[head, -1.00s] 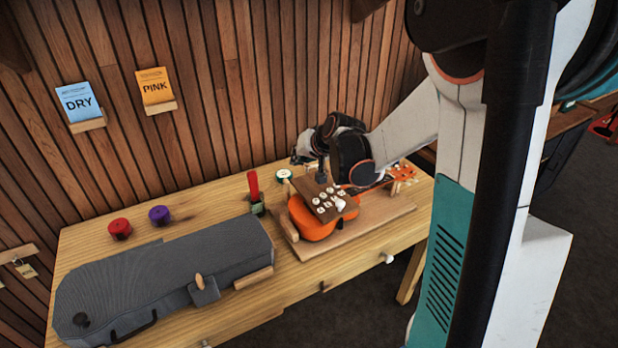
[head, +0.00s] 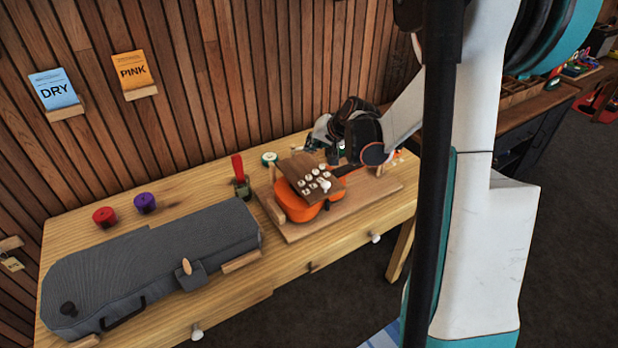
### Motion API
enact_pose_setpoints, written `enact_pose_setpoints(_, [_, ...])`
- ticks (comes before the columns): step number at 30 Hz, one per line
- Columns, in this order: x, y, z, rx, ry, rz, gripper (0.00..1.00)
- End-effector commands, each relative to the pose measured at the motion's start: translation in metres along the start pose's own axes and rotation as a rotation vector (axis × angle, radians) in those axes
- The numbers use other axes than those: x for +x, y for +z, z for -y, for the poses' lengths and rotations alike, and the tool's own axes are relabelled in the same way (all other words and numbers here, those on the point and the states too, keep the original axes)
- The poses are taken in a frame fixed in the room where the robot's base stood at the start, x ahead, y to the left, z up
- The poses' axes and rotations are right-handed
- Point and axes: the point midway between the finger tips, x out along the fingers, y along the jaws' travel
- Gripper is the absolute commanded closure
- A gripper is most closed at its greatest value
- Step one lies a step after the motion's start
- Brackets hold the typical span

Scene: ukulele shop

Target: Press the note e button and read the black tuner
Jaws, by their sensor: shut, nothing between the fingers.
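A brown button board (head: 296,167) with several small pale round buttons rests over the body of an orange ukulele (head: 303,210). The letters on the buttons are too small to read, so I cannot tell which is note e. A larger white knob (head: 325,186) stands at the board's right side. My gripper (head: 331,156) is shut and empty, at the back right of the board and close to the ukulele's neck. I cannot tell whether it touches anything. My arm hides part of the neck and headstock. I cannot make out the black tuner.
The ukulele lies on a wooden tray (head: 355,212) on the bench (head: 180,195). A grey case (head: 155,258) fills the bench's left front. A red stick in a green holder (head: 241,188), red tub (head: 104,216), purple tub (head: 145,202) and green-and-white disc (head: 269,158) stand nearby.

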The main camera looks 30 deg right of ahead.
Motion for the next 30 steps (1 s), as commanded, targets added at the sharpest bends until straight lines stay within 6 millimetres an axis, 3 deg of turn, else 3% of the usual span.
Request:
enact_pose_setpoints(18, [0.052, 0.038, -0.038, 0.0, 0.0, 0.0, 1.0])
enact_pose_setpoints(30, [0.057, 0.042, -0.042, 0.0, 0.0, 0.0, 1.0])
